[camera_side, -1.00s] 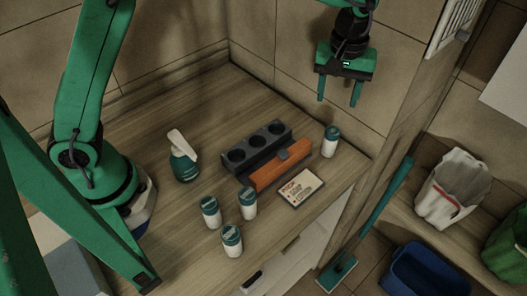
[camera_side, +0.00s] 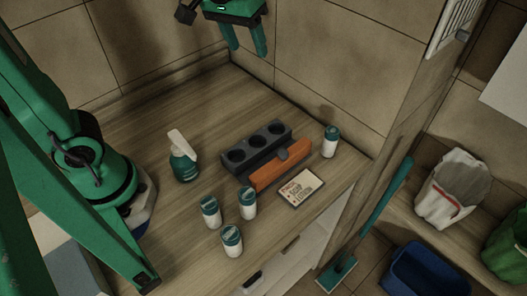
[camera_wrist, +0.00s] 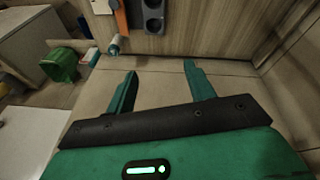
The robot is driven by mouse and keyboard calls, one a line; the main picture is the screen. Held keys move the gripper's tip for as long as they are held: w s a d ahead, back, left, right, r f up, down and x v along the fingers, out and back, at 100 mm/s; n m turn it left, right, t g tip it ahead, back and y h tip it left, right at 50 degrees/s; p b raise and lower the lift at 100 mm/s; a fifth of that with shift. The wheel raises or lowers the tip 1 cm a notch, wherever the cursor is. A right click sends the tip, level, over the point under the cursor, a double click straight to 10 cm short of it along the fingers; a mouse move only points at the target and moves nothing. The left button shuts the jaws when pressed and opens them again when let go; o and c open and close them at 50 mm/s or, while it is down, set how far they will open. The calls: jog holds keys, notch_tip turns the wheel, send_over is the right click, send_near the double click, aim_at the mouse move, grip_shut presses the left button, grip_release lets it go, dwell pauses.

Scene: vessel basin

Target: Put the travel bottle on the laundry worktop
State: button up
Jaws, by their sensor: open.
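Small white bottles with teal caps stand upright on the wooden laundry worktop (camera_side: 150,107). One bottle (camera_side: 330,141) stands alone near the right edge, beside the dark rack; one also shows in the wrist view (camera_wrist: 115,43). Three similar bottles, a left one (camera_side: 211,212), a right one (camera_side: 247,202) and a front one (camera_side: 232,241), stand grouped near the front. I cannot tell which one is the travel bottle. My gripper (camera_side: 247,50) is high at the back, apart from all bottles. In the wrist view its jaws (camera_wrist: 160,70) are open and empty.
A dark rack with three round holes (camera_side: 240,157) and an orange block (camera_side: 280,172) stand mid-worktop, with a card (camera_side: 301,188) in front. A spray bottle (camera_side: 183,160) stands left. Tiled walls close the back. A blue bin (camera_side: 425,272) and teal-handled tool (camera_side: 372,222) are right, off the worktop.

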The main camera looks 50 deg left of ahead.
jog(key=s+a+f+m+t, duration=0.2)
jog(key=s+a, duration=0.4)
jog(key=s, duration=0.6)
jog(key=shift+a+m+y, duration=0.15)
jog(key=shift+m+y, duration=0.15)
jog(key=shift+m, duration=0.1)
